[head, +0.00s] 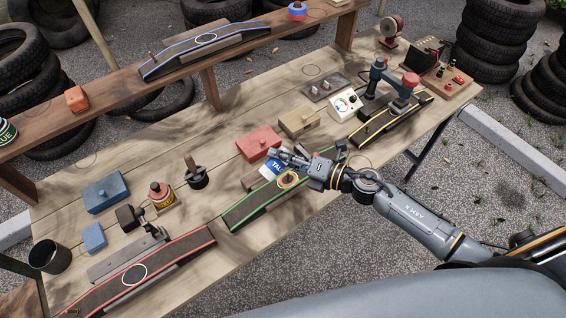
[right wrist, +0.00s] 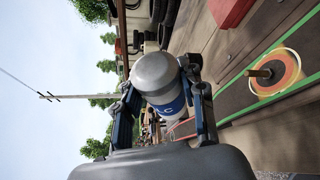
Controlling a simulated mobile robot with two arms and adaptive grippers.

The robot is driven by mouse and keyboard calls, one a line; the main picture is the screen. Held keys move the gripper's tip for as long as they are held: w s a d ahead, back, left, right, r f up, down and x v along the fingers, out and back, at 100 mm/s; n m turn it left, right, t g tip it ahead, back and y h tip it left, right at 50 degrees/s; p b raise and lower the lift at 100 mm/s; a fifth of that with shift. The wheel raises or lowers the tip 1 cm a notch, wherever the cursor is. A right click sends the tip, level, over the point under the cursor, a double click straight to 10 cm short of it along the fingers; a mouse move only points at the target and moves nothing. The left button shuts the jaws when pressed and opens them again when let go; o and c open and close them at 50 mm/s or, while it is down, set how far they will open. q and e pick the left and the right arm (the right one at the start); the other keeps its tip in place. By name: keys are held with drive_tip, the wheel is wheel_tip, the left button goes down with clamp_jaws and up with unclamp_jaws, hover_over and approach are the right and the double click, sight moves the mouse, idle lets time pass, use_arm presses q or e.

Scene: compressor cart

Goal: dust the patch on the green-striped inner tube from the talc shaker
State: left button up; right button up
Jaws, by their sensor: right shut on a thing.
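The green-striped inner tube (head: 245,211) lies on the bench at front centre. Its round orange-rimmed patch (head: 289,180) also shows in the right wrist view (right wrist: 284,80), with a short brass-coloured stem at it. My right gripper (head: 287,163) is shut on the talc shaker (head: 271,171), a white and blue can. In the right wrist view the can (right wrist: 156,78) sits between both fingers, its rounded grey-white end toward the camera. The can is held beside the patch, just left of it in the head view. No powder is visible. My left gripper is not in view.
A red box (head: 258,143) and a tan box (head: 299,121) stand behind the shaker. A red-striped tube (head: 150,271) lies to the left, a yellow-striped tube (head: 385,121) to the right. A glue bottle (head: 161,194) and a blue box (head: 105,192) stand farther left.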

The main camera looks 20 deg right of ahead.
drive_tip(key=m+b, duration=0.2)
drive_tip(key=f+m+t+y+b, duration=0.1)
drive_tip(key=m+b, duration=0.1)
drive_tip(key=b, duration=0.1)
drive_tip(key=f+m+y+b, duration=0.1)
drive_tip(key=m+b, duration=0.2)
drive_tip(key=shift+s+a+f+t, duration=0.15)
drive_tip(key=shift+a+f+t, duration=0.15)
drive_tip(key=shift+t, duration=0.1)
drive_tip(key=shift+f+m+b, duration=0.2)
drive_tip(key=shift+m+b, duration=0.1)
drive_tip(key=shift+b, duration=0.05)
drive_tip(key=shift+f+b, duration=0.7)
drive_tip(key=shift+f, duration=0.25)
drive_tip(key=shift+r, duration=0.1)
